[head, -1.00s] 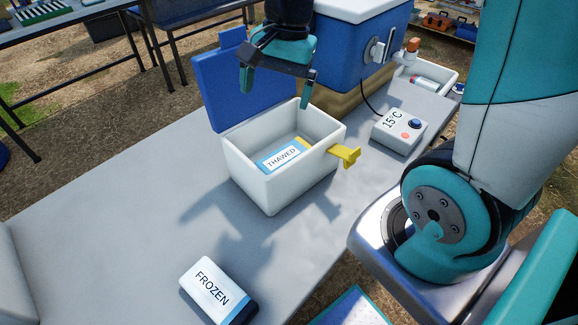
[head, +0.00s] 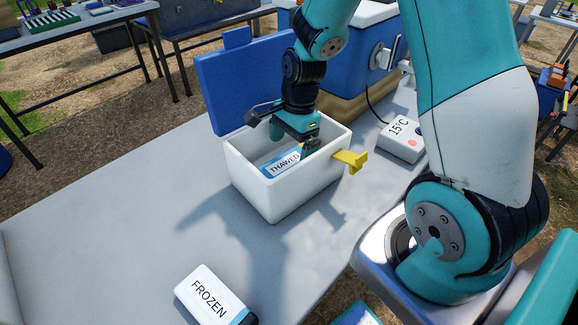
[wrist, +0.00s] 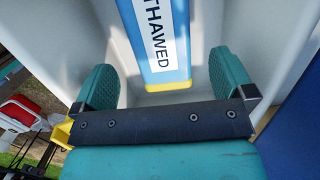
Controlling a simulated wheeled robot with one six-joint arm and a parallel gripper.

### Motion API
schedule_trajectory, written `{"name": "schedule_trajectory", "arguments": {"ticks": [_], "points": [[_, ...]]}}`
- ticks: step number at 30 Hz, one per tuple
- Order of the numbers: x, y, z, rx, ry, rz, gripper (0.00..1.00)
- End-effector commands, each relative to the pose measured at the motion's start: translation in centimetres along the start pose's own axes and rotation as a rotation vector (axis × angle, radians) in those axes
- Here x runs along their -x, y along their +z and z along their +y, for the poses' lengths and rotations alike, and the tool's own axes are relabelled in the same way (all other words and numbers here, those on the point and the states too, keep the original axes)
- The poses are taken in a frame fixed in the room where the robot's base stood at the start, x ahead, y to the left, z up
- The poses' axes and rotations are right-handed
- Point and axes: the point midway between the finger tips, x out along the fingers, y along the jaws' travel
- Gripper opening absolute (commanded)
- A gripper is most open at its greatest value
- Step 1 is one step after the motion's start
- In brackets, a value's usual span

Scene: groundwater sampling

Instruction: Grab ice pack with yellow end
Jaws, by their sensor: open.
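The ice pack with the yellow end (wrist: 158,55) is blue with a white label reading THAWED. It lies inside the white box (head: 262,198), and in the head view its label (head: 283,165) shows while my gripper hides its yellow end. My gripper (head: 292,138) is lowered into the box. In the wrist view its two teal fingers (wrist: 165,80) stand wide apart, with the yellow end between them. There is a gap on each side, so the fingers do not appear to touch the pack.
The box has an open blue lid (head: 238,80) behind and a yellow latch (head: 350,160) on its right. A white pack labelled FROZEN (head: 210,292) lies on the grey table (head: 120,235) in front. A 15°C display unit (head: 400,138) stands to the right.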

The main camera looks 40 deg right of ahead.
Motion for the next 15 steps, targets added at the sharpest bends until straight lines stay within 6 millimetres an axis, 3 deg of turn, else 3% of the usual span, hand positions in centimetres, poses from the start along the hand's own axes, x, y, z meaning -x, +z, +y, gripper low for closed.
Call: {"name": "schedule_trajectory", "arguments": {"ticks": [9,15], "points": [[-4.4,0.1,0.0,0.001,0.004,-0.001,1.00],[-5.2,0.1,0.0,0.001,0.000,0.000,1.00]]}}
